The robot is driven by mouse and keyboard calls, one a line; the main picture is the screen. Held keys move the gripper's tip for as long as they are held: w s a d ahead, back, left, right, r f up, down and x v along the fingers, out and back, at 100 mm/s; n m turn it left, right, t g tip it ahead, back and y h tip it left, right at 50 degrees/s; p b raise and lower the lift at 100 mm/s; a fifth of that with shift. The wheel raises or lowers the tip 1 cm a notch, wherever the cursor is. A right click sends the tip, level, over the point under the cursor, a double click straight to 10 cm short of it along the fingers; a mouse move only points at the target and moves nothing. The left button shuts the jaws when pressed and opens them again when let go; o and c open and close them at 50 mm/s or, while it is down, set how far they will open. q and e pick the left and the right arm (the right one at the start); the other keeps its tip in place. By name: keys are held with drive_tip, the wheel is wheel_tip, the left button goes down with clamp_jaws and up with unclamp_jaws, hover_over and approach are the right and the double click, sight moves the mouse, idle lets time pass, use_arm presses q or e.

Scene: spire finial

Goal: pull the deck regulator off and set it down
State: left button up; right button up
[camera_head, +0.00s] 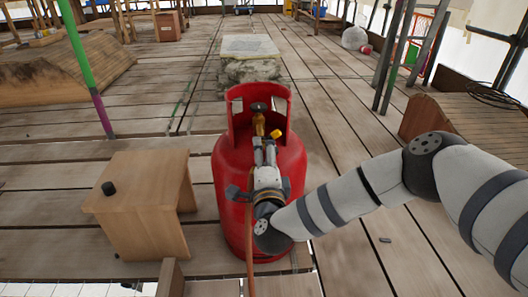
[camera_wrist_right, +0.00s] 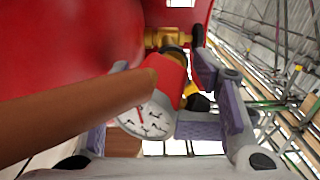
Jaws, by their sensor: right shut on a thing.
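The red gas cylinder (camera_head: 285,175) stands upright on the plank deck, with a dark-topped valve (camera_head: 258,107) inside its collar. My right gripper (camera_head: 265,150) reaches in from the front at the collar opening. In the right wrist view it is shut on the deck regulator (camera_wrist_right: 172,82), a red body with a white gauge (camera_wrist_right: 152,118). The regulator sits close against the brass valve fitting (camera_wrist_right: 165,38); I cannot tell if they are still joined. A brown hose (camera_wrist_right: 75,115) crosses in front and hides part of the regulator. My left gripper is not in view.
A small wooden stool (camera_head: 140,180) stands left of the cylinder with a black cap (camera_head: 109,188) on top. A stone block (camera_head: 248,48) is behind. A green and purple pole (camera_head: 85,70) and dark poles (camera_head: 395,50) rise at the sides. Open deck lies between.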

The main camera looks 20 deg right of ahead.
drive_tip(key=c, duration=0.4)
drive_tip(key=shift+o, duration=0.2)
drive_tip(key=shift+s, duration=0.1)
drive_tip(key=shift+s+a, duration=0.2)
drive_tip(key=shift+s, duration=0.1)
clamp_jaws()
drive_tip(key=shift+p+v, duration=1.7)
drive_tip(key=shift+v, duration=0.9)
